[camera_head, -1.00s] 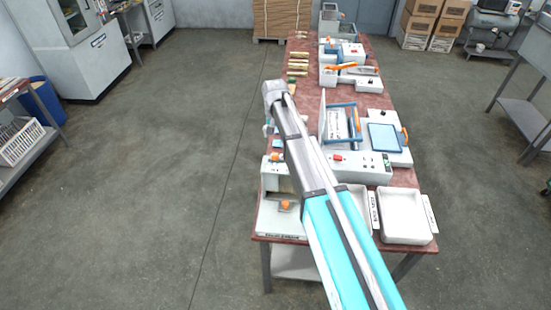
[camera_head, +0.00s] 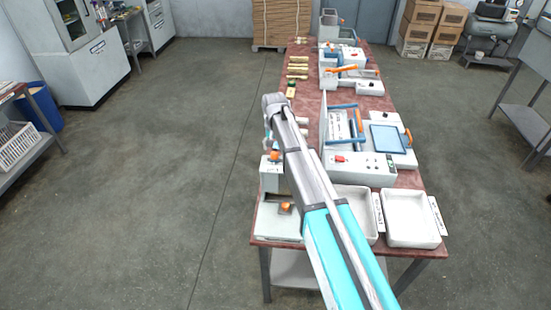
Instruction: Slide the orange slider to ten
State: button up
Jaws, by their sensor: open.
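My arm reaches over the left side of the red-brown table, and my gripper (camera_head: 267,144) hangs below its far end. The gripper is small and partly hidden, but it is open and appears empty. It is close to an orange knob (camera_head: 275,156) on top of a grey-white device at the table's left edge. I cannot tell whether they touch. A second orange knob (camera_head: 286,207) sits low on that device's base. I cannot tell which orange part is the slider, and no scale or number ten is readable. My arm hides part of the device.
A press (camera_head: 362,166) with blue frames stands right of my arm. Two white trays (camera_head: 409,239) sit at the near right. Another machine (camera_head: 345,80) with an orange lever and several wooden pieces (camera_head: 297,69) lie farther back. Open floor (camera_head: 150,190) extends left.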

aim_at(275, 153)
jog(key=shift+f+b, duration=1.55)
jog(key=shift+f, duration=0.3)
jog(key=shift+c, duration=0.3)
grip_shut()
